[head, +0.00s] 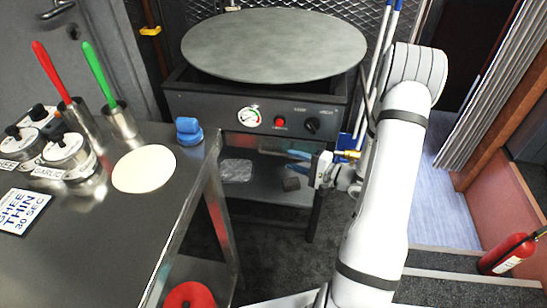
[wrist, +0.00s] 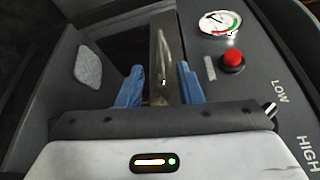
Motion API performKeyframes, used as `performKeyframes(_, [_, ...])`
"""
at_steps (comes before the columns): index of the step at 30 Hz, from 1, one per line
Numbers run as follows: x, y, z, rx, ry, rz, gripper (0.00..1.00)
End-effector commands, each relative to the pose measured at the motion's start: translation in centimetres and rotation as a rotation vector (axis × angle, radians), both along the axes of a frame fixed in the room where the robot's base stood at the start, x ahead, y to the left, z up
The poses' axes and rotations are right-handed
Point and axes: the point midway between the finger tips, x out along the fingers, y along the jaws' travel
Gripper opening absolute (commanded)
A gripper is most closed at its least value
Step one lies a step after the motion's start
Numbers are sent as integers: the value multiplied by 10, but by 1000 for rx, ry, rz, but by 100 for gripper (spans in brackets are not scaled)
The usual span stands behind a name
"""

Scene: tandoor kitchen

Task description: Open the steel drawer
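The steel drawer (wrist: 158,32) appears to be the narrow dark metal front below the griddle stand's control panel in the wrist view, with a thin bar handle (wrist: 164,45) on it. In the head view that front (head: 262,143) is a dim strip under the panel, partly hidden by my gripper and arm. My gripper (wrist: 160,70) is open, its two blue fingers apart on either side of the drawer front strip. I cannot tell whether they touch it. In the head view my gripper (head: 318,154) is at the stand's right front. The drawer looks shut.
The stand carries a round griddle (head: 274,46), a gauge (head: 249,117) and a red button (head: 280,122). A grey lump (head: 237,170) lies on the shelf below. A steel table (head: 110,235) with flatbread (head: 144,168) stands left. A fire extinguisher (head: 508,252) is at right.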

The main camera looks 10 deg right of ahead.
Motion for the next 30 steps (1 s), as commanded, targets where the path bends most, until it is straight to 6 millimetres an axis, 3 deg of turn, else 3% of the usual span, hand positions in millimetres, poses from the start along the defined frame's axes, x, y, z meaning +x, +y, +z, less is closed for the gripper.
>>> performKeyframes(15, [48, 49, -7, 0, -1, -1, 33])
performKeyframes(26, [54, 54, -7, 1, 0, -3, 33])
performKeyframes(30, [54, 55, -7, 1, -1, -2, 24])
